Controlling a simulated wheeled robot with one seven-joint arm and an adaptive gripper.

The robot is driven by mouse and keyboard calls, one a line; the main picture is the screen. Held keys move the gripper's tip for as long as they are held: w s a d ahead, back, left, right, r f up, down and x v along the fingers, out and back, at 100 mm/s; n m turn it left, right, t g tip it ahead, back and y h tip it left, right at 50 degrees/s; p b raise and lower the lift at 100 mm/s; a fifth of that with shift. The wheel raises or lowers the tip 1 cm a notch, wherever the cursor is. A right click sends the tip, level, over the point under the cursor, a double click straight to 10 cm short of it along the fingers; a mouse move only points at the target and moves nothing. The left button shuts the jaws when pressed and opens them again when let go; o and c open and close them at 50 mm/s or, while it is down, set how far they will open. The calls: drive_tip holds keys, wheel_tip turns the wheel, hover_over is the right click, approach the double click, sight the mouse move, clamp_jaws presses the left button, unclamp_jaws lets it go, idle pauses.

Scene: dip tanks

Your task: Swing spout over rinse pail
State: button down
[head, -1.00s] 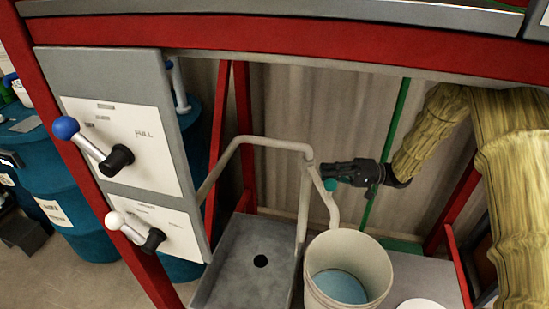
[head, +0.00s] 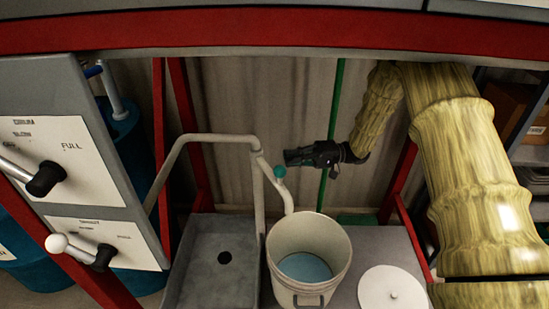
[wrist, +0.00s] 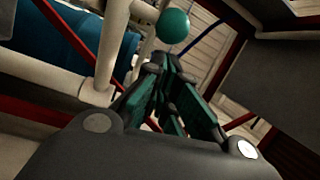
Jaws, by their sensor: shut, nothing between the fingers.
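The spout (head: 278,190) is a pale pipe that bends down from the upright pipe, and its lower end points into the rinse pail (head: 280,286). A small teal ball knob (head: 279,172) sits on the spout. The pail is cream-coloured and holds blue liquid. My gripper (head: 288,157) is shut and empty, just right of and slightly above the knob, apart from it in the head view. In the wrist view my gripper (wrist: 165,62) has its green-padded fingers together, and the knob (wrist: 173,25) shows just beyond the tips. Whether they touch is unclear there.
A grey sink tray (head: 212,255) with a dark drain hole stands left of the pail. A white round lid (head: 392,290) lies on the bench at right. A panel (head: 60,165) with two levers is at far left. A red beam (head: 270,28) crosses above.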

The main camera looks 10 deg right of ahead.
drive_tip(key=d, duration=0.7)
drive_tip(key=shift+w+f, duration=0.15)
drive_tip(key=shift+f, duration=0.1)
